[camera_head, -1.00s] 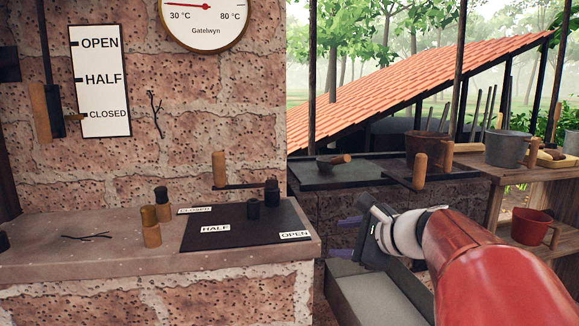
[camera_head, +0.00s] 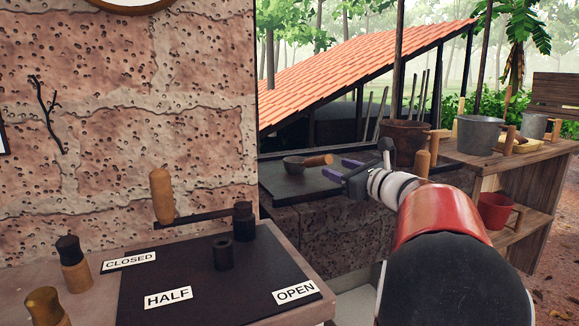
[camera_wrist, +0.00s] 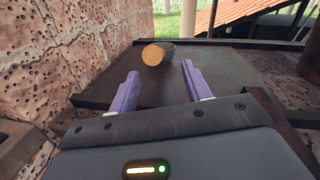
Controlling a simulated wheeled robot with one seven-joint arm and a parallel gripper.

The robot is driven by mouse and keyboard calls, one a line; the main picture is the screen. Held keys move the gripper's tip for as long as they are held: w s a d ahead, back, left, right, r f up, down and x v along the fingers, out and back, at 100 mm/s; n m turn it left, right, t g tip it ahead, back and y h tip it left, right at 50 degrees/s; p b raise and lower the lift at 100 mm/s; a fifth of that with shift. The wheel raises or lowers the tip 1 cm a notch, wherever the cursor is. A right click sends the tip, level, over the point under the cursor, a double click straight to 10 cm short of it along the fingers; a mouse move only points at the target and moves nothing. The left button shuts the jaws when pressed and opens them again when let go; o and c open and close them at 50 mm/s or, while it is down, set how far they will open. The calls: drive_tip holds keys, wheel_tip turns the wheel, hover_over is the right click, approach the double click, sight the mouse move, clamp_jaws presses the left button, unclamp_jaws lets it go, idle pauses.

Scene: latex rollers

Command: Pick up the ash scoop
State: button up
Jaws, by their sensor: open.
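The ash scoop, a small dark bowl (camera_head: 297,164) with a round wooden handle (camera_head: 319,160), rests on a dark flat slab behind the brick ledge. In the wrist view the scoop's handle end (camera_wrist: 153,55) faces me, with its grey bowl partly hidden behind it. My gripper (camera_head: 335,168) is open and empty, with purple fingers, just right of the handle in the head view. In the wrist view its fingertips (camera_wrist: 159,70) point at the scoop, which lies beyond them, apart from both fingers.
A rusty bucket (camera_head: 404,142) and an upright wooden handle (camera_head: 422,163) stand to the right of my gripper. The brick wall (camera_wrist: 60,45) runs close along the left. A wooden shelf (camera_head: 500,160) holds grey buckets; a red pot (camera_head: 495,210) sits below.

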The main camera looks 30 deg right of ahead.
sight(321, 161)
drive_tip(key=w, duration=0.2)
drive_tip(key=w+a, duration=0.1)
drive_tip(key=w, duration=0.3)
drive_tip(key=shift+w+a+r+p, duration=0.15)
drive_tip(key=shift+w+r+p, duration=0.15)
drive_tip(key=shift+w, duration=0.1)
drive_tip(key=shift+c, duration=0.4)
clamp_jaws()
